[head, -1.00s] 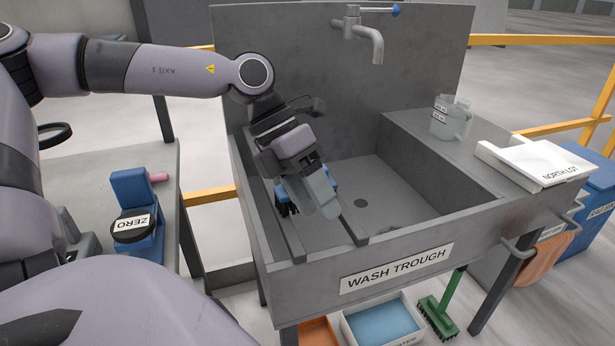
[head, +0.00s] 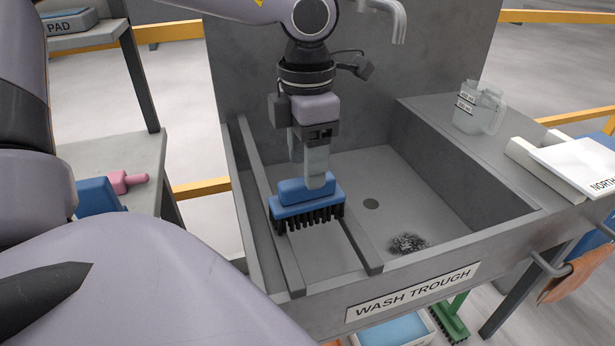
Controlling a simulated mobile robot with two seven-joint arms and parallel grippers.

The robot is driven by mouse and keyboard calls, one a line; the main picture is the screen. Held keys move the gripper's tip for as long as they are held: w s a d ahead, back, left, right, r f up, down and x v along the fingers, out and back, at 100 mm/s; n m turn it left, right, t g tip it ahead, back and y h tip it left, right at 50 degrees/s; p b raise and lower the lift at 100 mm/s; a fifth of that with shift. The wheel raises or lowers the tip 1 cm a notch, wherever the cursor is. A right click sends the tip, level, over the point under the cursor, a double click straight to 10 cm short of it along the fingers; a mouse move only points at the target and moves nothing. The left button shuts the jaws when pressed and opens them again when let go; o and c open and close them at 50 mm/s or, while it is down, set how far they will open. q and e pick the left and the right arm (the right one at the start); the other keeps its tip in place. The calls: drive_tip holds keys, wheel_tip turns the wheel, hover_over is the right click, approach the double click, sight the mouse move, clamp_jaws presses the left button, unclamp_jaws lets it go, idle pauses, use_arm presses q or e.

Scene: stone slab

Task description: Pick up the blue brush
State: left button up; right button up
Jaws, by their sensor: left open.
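The blue brush (head: 288,207) lies in the wash trough (head: 268,129) with its black bristles down, across two grey rails. A raised blue grip runs along its top. My left gripper (head: 309,184) points straight down over the brush, with its jaws open. The near finger overlaps the right part of the grip in the head view. My right gripper is not in view.
A tap (head: 389,15) hangs over the trough's back. A dark scouring pad (head: 408,243) lies on the trough floor near the drain. A green brush (head: 449,318) is below the trough.

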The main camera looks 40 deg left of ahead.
use_arm(q)
drive_tip(key=f, duration=0.5)
drive_tip(key=shift+w+a+f, duration=0.1)
drive_tip(key=shift+w+a, duration=0.1)
drive_tip(key=shift+w, duration=0.05)
drive_tip(key=shift+c, duration=0.3)
drive_tip(key=c, duration=0.8)
drive_tip(key=shift+r, duration=0.55)
drive_tip(key=shift+r+p, duration=1.65)
drive_tip(key=shift+r, duration=11.9)
